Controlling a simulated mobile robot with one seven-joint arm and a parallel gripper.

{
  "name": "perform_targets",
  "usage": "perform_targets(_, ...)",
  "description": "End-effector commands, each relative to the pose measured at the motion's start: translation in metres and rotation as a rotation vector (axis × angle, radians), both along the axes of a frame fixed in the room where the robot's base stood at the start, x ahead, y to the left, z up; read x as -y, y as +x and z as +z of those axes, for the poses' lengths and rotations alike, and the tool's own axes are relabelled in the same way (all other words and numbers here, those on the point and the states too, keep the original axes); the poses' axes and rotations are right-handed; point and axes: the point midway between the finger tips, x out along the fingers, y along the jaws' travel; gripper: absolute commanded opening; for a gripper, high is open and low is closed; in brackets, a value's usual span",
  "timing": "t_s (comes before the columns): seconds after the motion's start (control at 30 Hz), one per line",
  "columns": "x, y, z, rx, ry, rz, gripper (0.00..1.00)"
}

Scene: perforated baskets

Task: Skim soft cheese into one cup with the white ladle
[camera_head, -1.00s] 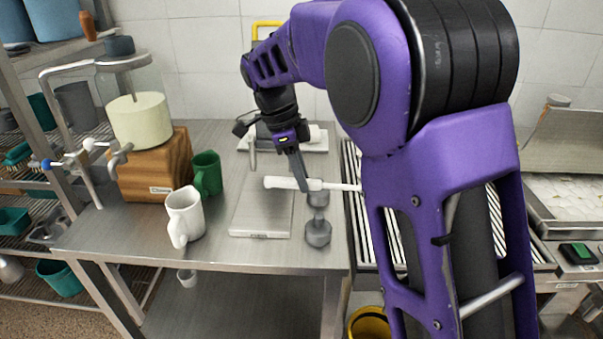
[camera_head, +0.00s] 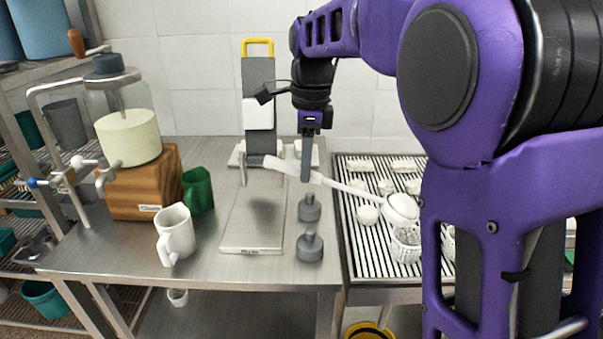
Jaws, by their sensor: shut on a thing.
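My gripper (camera_head: 307,178) is shut on the handle of the white ladle (camera_head: 350,189), which slants down to the right. The ladle's bowl (camera_head: 401,207) is over the ribbed drain surface, just above a white perforated cup (camera_head: 405,247) in this view. Whether bowl and cup touch, I cannot tell. The bowl looks rounded and white; I cannot tell whether cheese is in it. A second perforated cup (camera_head: 448,243) is partly hidden behind my arm. A glass jar (camera_head: 126,112) on a wooden block holds pale, creamy stuff, perhaps the soft cheese.
A scale-like stand (camera_head: 254,225), two grey weights (camera_head: 310,247), a white mug (camera_head: 175,235) and a green mug (camera_head: 197,190) stand on the steel table. My arm hides much of the right side.

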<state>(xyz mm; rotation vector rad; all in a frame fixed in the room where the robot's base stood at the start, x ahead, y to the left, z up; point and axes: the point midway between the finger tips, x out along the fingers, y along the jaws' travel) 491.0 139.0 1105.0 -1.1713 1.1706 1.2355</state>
Motion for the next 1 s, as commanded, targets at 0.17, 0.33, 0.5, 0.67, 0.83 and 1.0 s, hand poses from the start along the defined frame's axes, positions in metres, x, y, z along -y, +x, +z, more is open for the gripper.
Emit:
perform_targets(0.17,0.006,0.000,0.012,0.004,0.060,-0.002,0.00)
perform_targets(0.33,0.016,0.000,0.021,0.001,0.110,-0.002,0.00)
perform_targets(0.5,0.025,0.000,0.028,0.003,0.160,-0.003,0.00)
perform_targets(0.67,0.033,0.000,0.036,0.000,0.208,-0.002,0.00)
perform_targets(0.83,0.042,0.000,0.044,0.001,0.259,-0.002,0.00)
perform_targets(1.0,0.051,0.000,0.052,0.001,0.309,-0.002,0.00)
